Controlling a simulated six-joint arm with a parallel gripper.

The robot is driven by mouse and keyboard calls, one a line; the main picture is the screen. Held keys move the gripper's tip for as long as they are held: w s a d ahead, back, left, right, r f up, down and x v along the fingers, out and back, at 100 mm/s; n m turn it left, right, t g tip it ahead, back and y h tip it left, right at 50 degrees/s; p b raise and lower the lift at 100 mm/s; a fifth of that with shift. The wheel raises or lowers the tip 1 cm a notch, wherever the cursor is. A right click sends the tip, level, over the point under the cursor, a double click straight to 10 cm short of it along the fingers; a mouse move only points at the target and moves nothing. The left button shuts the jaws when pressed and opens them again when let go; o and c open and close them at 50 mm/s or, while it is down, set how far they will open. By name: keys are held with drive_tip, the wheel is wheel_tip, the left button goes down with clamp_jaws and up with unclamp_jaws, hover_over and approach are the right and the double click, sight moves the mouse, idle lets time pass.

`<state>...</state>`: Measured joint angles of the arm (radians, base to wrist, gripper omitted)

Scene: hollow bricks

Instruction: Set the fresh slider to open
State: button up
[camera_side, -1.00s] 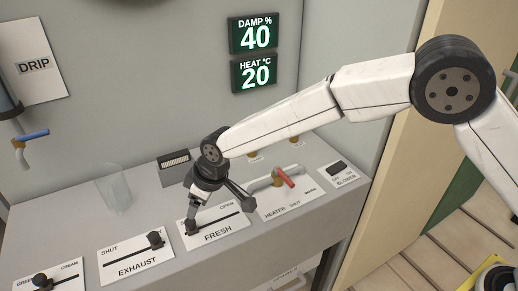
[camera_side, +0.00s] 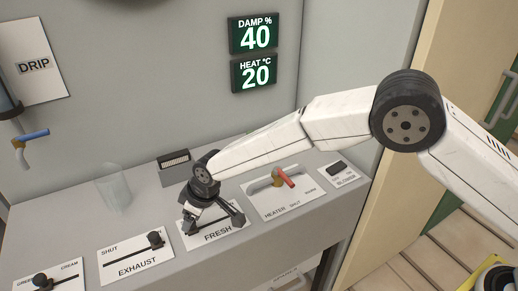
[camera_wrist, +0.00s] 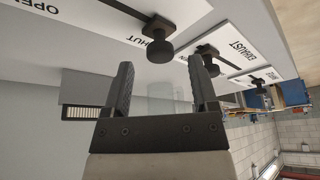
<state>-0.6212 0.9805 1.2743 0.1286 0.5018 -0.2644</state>
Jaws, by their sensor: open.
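The fresh slider's white plate (camera_side: 222,233) lies on the grey counter in the side view. Its dark round knob (camera_wrist: 160,50) shows in the wrist view at the SHUT end of the slot, away from the OPEN word (camera_wrist: 38,6). In the side view I cannot clearly tell the knob from my finger at the plate's left end. My gripper (camera_side: 213,222) is open and low over the fresh plate. In the wrist view its two fingers (camera_wrist: 160,63) stand apart, with the knob between and just past their tips; I cannot tell whether they touch it.
The exhaust slider plate (camera_side: 136,262) lies to the left, its knob at the right end. The heater plate (camera_side: 279,199) with a red-handled lever and the blower switch (camera_side: 338,168) are to the right. A clear glass (camera_side: 115,190) stands behind. Displays (camera_side: 254,54) read damp 40, heat 20.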

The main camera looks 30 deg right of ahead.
drive_tip(key=shift+x, duration=0.9)
clamp_jaws()
idle(0.9)
